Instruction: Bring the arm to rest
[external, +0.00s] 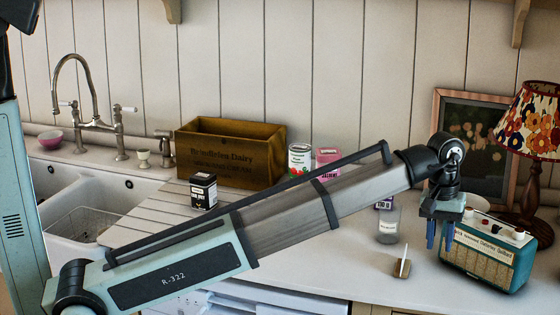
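My arm reaches across the counter from the lower left to the right. My gripper (440,236) hangs at its end with its two blue fingers pointing down, just left of the teal radio (488,252). The fingers look a little apart, with nothing seen between them. The gripper overlaps the radio's left edge in this view; I cannot tell whether they touch.
A wooden crate (228,153), a black tin (204,191), a white-and-red can (299,160) and a pink box (328,158) stand behind my arm. A glass jar (388,226) and a small card holder (401,267) are left of my gripper. A lamp (532,125) stands right.

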